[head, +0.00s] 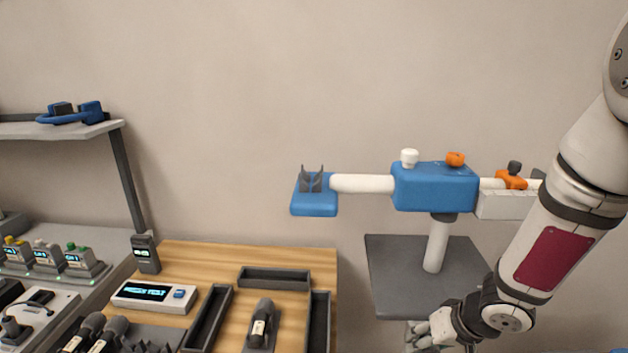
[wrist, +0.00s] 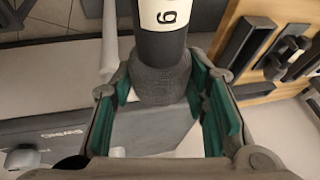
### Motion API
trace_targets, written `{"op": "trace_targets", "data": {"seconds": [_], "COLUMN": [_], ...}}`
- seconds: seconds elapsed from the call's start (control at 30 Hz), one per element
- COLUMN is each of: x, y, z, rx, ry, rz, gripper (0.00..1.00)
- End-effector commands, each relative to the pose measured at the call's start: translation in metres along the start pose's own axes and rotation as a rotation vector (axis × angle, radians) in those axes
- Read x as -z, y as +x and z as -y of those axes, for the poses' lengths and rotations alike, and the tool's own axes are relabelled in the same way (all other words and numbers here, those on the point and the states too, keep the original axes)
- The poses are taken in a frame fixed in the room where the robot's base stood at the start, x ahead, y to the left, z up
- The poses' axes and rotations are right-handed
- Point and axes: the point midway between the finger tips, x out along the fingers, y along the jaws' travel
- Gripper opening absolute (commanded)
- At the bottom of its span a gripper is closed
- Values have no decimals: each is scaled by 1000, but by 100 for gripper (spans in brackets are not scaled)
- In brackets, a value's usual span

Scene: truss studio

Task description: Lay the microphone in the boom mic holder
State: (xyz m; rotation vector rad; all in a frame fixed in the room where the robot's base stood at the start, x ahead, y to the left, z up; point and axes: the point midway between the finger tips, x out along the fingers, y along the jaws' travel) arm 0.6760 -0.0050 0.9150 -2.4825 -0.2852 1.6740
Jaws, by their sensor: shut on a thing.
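The boom mic holder (head: 314,203) is a blue block with a dark forked cradle on top, at the left end of the white boom arm. The cradle is empty. My gripper (head: 432,332) is low at the right in the head view, well below and right of the holder. In the wrist view my gripper (wrist: 166,98) is shut on a dark microphone (wrist: 162,78), its green pads on either side of the head. The microphone has a white band with a digit, 6 or 9. Its upper end runs out of the frame. I cannot make it out in the head view.
The boom's blue body (head: 434,187) stands on a white post over a grey plate (head: 395,265). A wooden desk (head: 222,255) at left holds dark trays, a display box (head: 155,297) and another microphone (head: 260,325). The wall space above the boom is free.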

Motion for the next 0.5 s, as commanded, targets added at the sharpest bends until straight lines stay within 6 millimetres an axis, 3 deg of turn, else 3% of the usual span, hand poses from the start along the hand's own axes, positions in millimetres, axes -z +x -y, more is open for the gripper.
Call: {"op": "trace_targets", "data": {"seconds": [0.03,0.13,0.5], "x": [-4,-7,-6], "y": [-22,-43,-51], "z": [2,1,-5], "rx": [-3,-12,-13], "ry": [6,17,38], "rz": [-4,-13,-21], "gripper": [11,11,11]}}
